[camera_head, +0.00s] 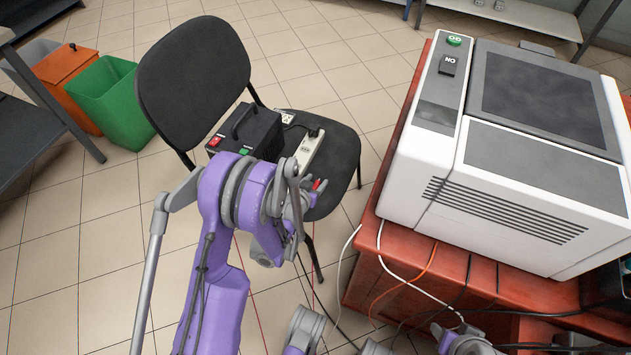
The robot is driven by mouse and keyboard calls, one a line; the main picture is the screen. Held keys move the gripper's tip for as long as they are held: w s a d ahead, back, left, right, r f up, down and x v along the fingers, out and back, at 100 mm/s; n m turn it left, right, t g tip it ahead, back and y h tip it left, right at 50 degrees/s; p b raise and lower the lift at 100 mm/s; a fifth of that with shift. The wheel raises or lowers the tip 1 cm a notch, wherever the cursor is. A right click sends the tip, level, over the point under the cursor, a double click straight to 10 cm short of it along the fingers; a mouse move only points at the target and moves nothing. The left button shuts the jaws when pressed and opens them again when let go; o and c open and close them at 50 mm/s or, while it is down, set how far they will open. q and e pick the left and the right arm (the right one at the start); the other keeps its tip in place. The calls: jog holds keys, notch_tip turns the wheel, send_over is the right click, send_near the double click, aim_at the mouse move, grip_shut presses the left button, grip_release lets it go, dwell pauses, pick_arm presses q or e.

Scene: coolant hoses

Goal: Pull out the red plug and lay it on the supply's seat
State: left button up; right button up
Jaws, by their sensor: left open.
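The supply (245,132) is a black box with a carry handle, a red switch and a green one. It stands on the black chair's seat (343,158). A white power strip (308,152) lies on the seat beside it, with a black plug (315,132) near its far end. A small red piece (318,184), which looks like the red plug, shows at the strip's near end. My left gripper (306,196) is open right beside it, at the seat's front edge. My own wrist hides part of the strip and plug. My right gripper does not show clearly.
A large white machine (520,130) stands on a red cabinet (395,262) at the right. Thin cables (430,262) hang down the cabinet's front. Green (108,98) and orange (66,66) bins stand at the left. The seat's right part is bare.

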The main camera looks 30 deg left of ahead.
pick_arm(q)
jog(key=shift+s, duration=0.1)
jog(key=p+v, duration=0.1)
jog(key=v, duration=0.7)
jog(key=shift+s+d+r, duration=0.1)
jog(key=shift+s+r, duration=0.1)
jog(key=shift+s, duration=0.1)
jog(key=shift+b+v, duration=0.4)
jog(key=shift+v, duration=0.55)
jog(key=shift+r, duration=0.1)
